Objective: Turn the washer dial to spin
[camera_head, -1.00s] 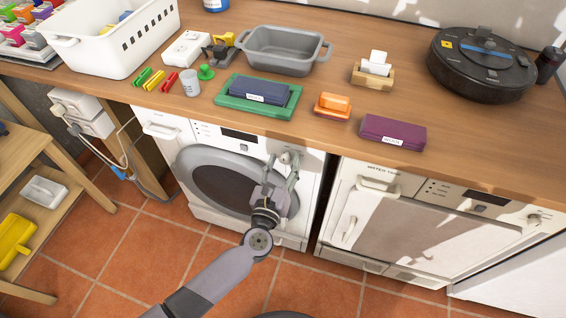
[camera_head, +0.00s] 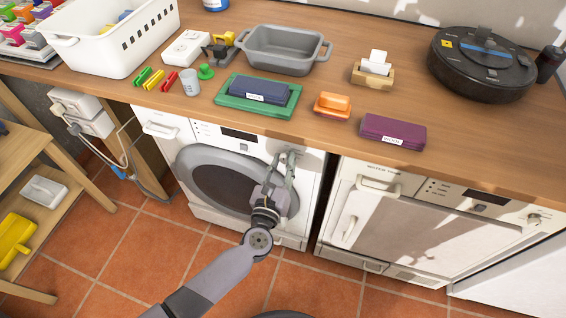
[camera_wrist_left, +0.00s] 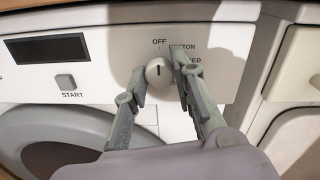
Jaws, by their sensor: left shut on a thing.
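The white washer (camera_head: 292,222) stands under the counter, with its dial hidden behind my left gripper (camera_head: 284,160) in the head view. In the left wrist view the round pale dial (camera_wrist_left: 158,71) sits between the two fingertips of my left gripper (camera_wrist_left: 160,75), which is shut on it. A dark mark on the dial points up, roughly toward the printed OFF. COTTON and a label ending in ED are partly covered by the right finger. No SPIN label is readable. My right gripper is not in view.
The washer's START button (camera_wrist_left: 66,82) and dark display (camera_wrist_left: 47,48) lie left of the dial. A second white appliance (camera_head: 425,225) stands to the right across a narrow gap. The wooden counter (camera_head: 350,75) above holds boxes, a grey pan and a black robot vacuum.

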